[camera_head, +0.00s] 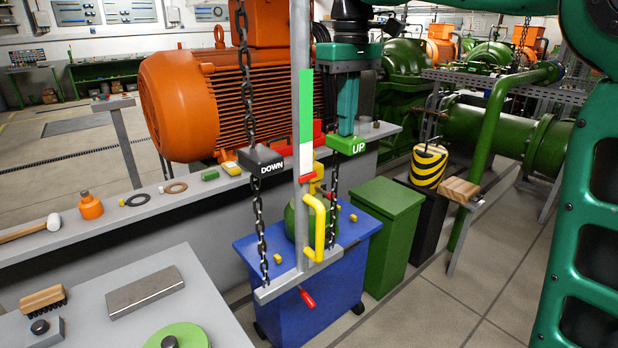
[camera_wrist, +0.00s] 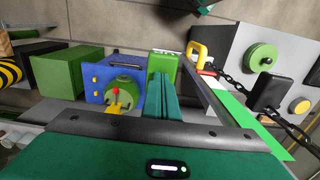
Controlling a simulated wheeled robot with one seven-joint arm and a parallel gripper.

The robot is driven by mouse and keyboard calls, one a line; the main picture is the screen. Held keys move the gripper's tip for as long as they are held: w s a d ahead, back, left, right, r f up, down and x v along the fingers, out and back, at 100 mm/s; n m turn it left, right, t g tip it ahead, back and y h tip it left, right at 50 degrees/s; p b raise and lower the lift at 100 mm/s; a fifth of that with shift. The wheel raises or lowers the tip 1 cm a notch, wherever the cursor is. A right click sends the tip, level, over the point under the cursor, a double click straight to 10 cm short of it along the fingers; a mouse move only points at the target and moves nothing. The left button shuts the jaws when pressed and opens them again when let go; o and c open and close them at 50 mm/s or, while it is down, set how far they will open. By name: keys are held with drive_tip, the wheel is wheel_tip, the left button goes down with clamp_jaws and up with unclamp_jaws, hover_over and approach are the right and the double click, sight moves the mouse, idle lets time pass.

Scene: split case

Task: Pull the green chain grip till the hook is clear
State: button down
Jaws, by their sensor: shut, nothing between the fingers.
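The green chain grip (camera_head: 346,146), marked UP, hangs on a black chain right of a grey post (camera_head: 301,110). It also shows in the wrist view (camera_wrist: 164,66), just past my fingertips. My gripper (camera_head: 347,131) points down, its teal fingers together and empty, right at the top of the green grip. I cannot tell whether they touch it. In the wrist view the shut fingers (camera_wrist: 163,98) line up with the grip. The black grip (camera_head: 261,160), marked DOWN, hangs left of the post.
A bent yellow bar (camera_head: 319,222) sits at the post's lower end by a grey crossbar. A blue cabinet (camera_head: 350,262) and green box (camera_head: 394,215) stand below. An orange motor (camera_head: 215,100) is behind left. A grey bench (camera_head: 195,280) is front left. Floor is open right.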

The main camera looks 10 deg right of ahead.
wheel_tip(320, 180, down, 8)
idle(1.8)
drive_tip(key=shift+r, duration=5.15)
wheel_tip(320, 180, up, 7)
hover_over(344, 154)
drive_tip(key=w+d, duration=0.1)
drive_tip(key=w, duration=0.2)
drive_tip(key=shift+w, duration=0.2)
